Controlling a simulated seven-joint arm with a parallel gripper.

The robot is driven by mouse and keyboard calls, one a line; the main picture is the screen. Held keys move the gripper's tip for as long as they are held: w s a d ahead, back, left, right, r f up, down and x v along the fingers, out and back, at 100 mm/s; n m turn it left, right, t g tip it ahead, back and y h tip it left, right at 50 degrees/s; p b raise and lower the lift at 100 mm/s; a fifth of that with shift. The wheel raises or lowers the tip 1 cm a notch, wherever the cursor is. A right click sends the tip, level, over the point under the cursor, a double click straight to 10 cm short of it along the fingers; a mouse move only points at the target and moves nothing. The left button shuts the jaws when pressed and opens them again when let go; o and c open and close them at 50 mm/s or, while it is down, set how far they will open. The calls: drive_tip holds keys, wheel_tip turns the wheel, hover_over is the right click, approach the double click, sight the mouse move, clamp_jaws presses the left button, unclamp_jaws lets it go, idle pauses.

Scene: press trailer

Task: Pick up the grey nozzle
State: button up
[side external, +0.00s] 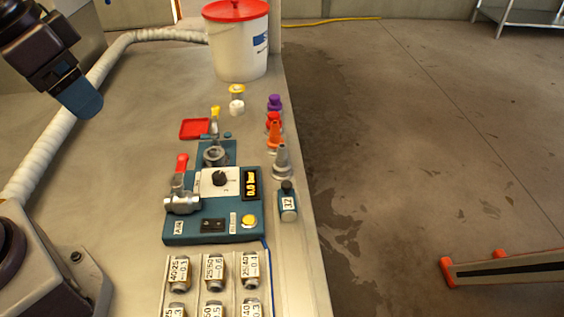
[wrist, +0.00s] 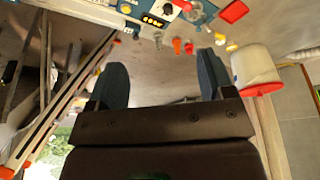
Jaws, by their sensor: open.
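The grey nozzle (side external: 282,160) is a cone standing upright near the right edge of the bench in the side external view, in front of an orange cone nozzle (side external: 274,136). In the wrist view the grey nozzle (wrist: 158,40) appears small near the top, beyond the fingers. My gripper (side external: 82,98) is high at the upper left of the side view, well away from the nozzle. In the wrist view my gripper (wrist: 162,65) has its two blue fingers wide apart with nothing between them.
A blue control panel (side external: 211,228) with a red-handled valve stands left of the nozzle. A small labelled bottle (side external: 288,201) is just in front of it. Red (side external: 274,120) and purple (side external: 275,102) pieces stand behind. A red-lidded white bucket (side external: 241,45) is at the back.

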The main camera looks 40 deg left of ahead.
drive_tip(key=w+d+f+n+g+y, duration=0.1)
drive_tip(key=w+d+f, duration=0.15)
drive_tip(key=w, duration=0.35)
drive_tip(key=w+d+f+g, duration=0.2)
drive_tip(key=w+f, duration=0.2)
drive_tip(key=w, duration=0.2)
drive_tip(key=n+t+y, duration=0.2)
drive_tip(key=n+y, duration=0.1)
drive_tip(key=n, duration=0.8)
approach(282, 157)
drive_tip(key=x, duration=0.6)
drive_tip(key=shift+w+a, duration=0.15)
drive_tip(key=shift+a, duration=0.15)
drive_tip(key=x, duration=0.5)
drive_tip(key=shift+w+f, duration=0.25)
drive_tip(key=shift+f, duration=0.05)
drive_tip(key=c, duration=1)
drive_tip(key=shift+r, duration=0.15)
